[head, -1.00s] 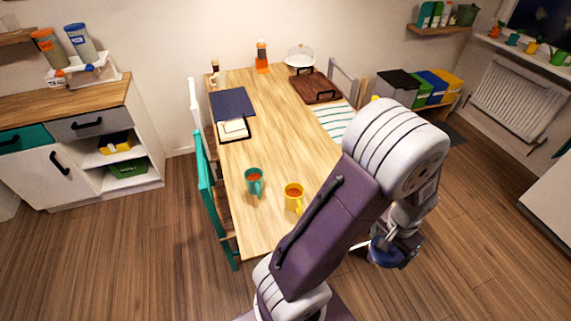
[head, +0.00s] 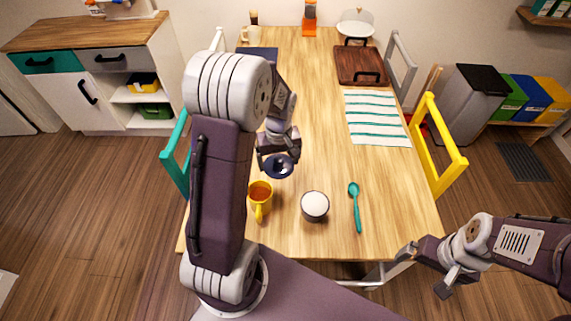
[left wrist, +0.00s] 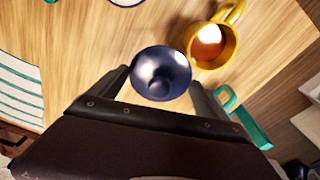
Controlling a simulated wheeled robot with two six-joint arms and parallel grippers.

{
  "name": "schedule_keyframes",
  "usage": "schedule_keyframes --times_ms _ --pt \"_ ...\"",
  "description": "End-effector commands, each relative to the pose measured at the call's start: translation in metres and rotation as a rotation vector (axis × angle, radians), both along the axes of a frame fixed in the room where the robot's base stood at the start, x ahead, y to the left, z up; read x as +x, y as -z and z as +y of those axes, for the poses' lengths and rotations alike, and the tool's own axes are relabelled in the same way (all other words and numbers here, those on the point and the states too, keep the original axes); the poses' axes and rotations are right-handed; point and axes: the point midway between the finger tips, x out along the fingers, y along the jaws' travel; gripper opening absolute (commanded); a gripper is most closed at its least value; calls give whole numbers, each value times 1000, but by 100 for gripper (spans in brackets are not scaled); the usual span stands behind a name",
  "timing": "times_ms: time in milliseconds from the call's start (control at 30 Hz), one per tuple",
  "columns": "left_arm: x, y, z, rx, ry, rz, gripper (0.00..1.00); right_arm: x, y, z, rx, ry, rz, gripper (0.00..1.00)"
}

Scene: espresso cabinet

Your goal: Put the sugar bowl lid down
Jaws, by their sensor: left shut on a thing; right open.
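My left gripper (head: 277,153) is shut on the dark blue sugar bowl lid (head: 279,167) and holds it above the table. In the left wrist view the lid (left wrist: 160,72) sits between the two fingers. The sugar bowl (head: 315,207), with white contents, stands uncovered on the table, right of the lid and nearer the front edge. In the left wrist view only a sliver of a round rim shows at the top edge. My right gripper (head: 441,268) is open and empty, beyond the table's front right corner.
A yellow mug (head: 260,196) stands just in front of the lid, left of the bowl. A teal spoon (head: 356,205) lies right of the bowl. A striped cloth (head: 376,118) and a brown tray (head: 360,66) lie further back. Bare table (head: 325,150) shows behind the bowl.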

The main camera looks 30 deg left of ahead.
Motion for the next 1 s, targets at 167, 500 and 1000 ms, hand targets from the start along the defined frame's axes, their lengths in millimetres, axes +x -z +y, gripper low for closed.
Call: schedule_keyframes --times_ms 167,500,1000 --pt "3 9 13 4 -95 -3 47 0 13 0 0 0 -1 96" --pt "61 45 -6 4 -90 0 47 0 8 0 0 0 -1 96" --pt "113 84 -22 4 -93 -1 47 0 7 0 0 0 -1 96"
